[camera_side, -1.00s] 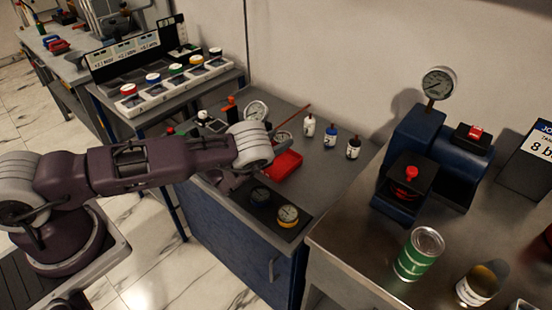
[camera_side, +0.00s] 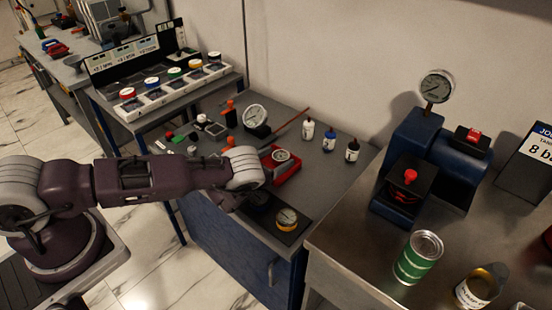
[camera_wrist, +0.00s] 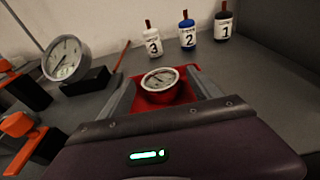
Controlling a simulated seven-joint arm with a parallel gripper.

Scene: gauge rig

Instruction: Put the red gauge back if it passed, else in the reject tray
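The red gauge (camera_wrist: 160,82), with a round white dial and red body, sits between the two fingers of my gripper (camera_wrist: 163,80) in the wrist view. The fingers appear to touch its sides. It is in or just above the red tray (camera_wrist: 206,86); whether it rests on the tray's floor I cannot tell. In the side view the gauge (camera_side: 281,156) shows inside the outline of the tray (camera_side: 291,173), just right of my wrist, which hides the fingers. The gauge rack (camera_side: 165,90) stands at the back left, with a red-rimmed disc (camera_side: 127,93) at its near end.
A dial on a black stand (camera_wrist: 66,59) is left of the tray. Bottles numbered 3 (camera_wrist: 153,42), 2 (camera_wrist: 188,34) and 1 (camera_wrist: 223,25) stand behind it. A blue test rig (camera_side: 415,160) is to the right.

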